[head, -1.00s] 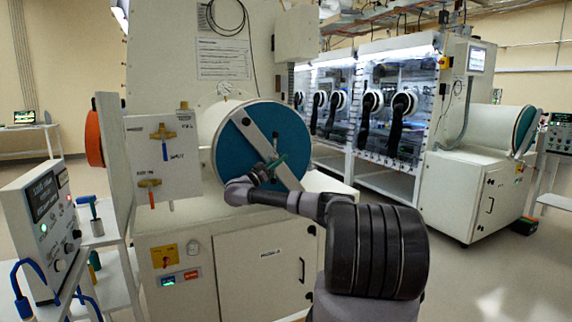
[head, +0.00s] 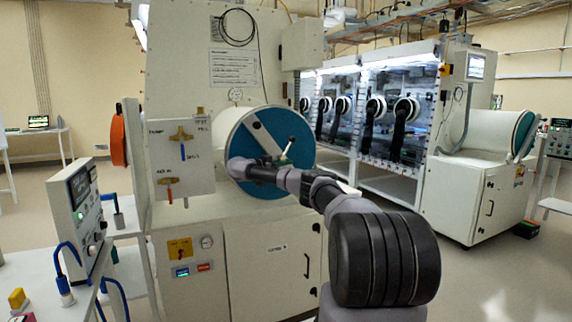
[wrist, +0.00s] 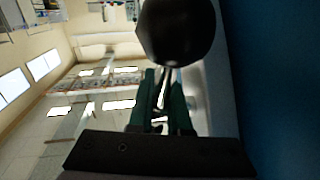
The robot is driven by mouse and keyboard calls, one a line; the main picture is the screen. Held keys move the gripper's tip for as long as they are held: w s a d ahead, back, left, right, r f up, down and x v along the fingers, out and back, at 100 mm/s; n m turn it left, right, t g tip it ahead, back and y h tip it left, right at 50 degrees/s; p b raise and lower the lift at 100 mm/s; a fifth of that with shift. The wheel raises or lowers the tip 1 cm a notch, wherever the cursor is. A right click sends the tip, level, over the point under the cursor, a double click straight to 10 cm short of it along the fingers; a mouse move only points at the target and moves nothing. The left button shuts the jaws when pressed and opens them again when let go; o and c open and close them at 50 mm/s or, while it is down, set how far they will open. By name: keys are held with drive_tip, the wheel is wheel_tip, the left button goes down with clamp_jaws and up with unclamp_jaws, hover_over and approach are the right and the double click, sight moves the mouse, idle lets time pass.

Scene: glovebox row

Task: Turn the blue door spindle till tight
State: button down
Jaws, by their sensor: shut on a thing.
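The blue round door (head: 247,133) closes the end of the white antechamber cylinder in the head view. The spindle handle, with a dark knob (head: 291,139), stands out near the door's right side. My gripper (head: 284,157) is at this handle, in front of the door. In the wrist view the dark round knob (wrist: 176,30) is large, and its thin metal rod runs down between the green fingers of my gripper (wrist: 163,98). My gripper is shut on the handle. The spindle's hub is hidden by my arm.
A valve panel (head: 190,155) with brass valves stands left of the cylinder. An orange disc (head: 118,138) and a control box (head: 80,215) on a side table are further left. Gloveboxes (head: 385,110) line the right rear. Open floor lies at the right.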

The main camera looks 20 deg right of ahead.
idle(0.4)
drive_tip(key=c, duration=1.2)
unclamp_jaws()
drive_tip(key=shift+o, duration=0.2)
drive_tip(key=s+a, duration=0.1)
drive_tip(key=a, duration=0.9)
drive_tip(key=shift+s+a, duration=0.3)
drive_tip(key=shift+s, duration=0.1)
